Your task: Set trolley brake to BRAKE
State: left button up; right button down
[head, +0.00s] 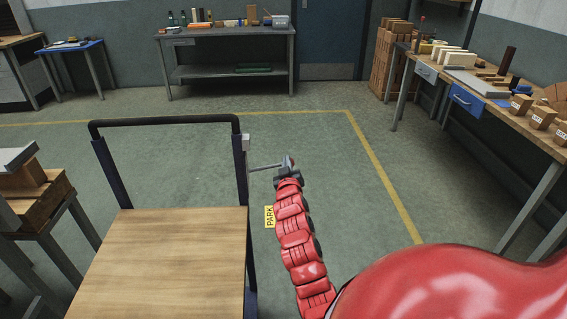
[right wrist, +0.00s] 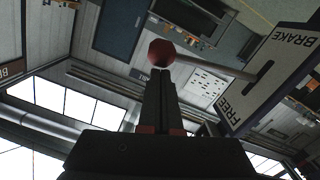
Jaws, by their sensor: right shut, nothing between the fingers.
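The trolley (head: 170,270) has a light wooden deck and a dark push handle (head: 165,121). Its grey brake lever (head: 264,167) sticks out to the right from a post of the handle. In the right wrist view, the lever (right wrist: 215,68) ends in a red knob (right wrist: 161,52) and meets a white plate (right wrist: 283,65) marked BRAKE and FREE, seen upside down. The lever meets the plate between the two words; its exact setting is unclear. My right gripper (head: 287,163) is shut and empty, its fingertips (right wrist: 160,72) right at the knob; contact cannot be told. My left gripper is out of view.
A yellow PARK sign (head: 270,217) shows between the trolley and my right arm. A workbench (head: 520,110) with blocks stands at the right, another bench (head: 225,33) at the back, and a stand (head: 45,215) at the left. The floor behind the trolley is clear.

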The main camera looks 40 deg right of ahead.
notch_tip(320, 180, down, 8)
jog(key=m+b, duration=0.6)
jog(key=shift+s+d+f+m, duration=0.2)
jog(key=shift+s+d+m, duration=0.1)
jog(key=shift+d+m, duration=0.1)
jog(key=shift+a+f, duration=0.1)
jog(key=s+a+r, duration=0.4)
jog(key=s+a, duration=0.2)
jog(key=s, duration=0.3)
jog(key=shift+r+p, duration=0.3)
jog(key=shift+p, duration=0.1)
dwell(0.4)
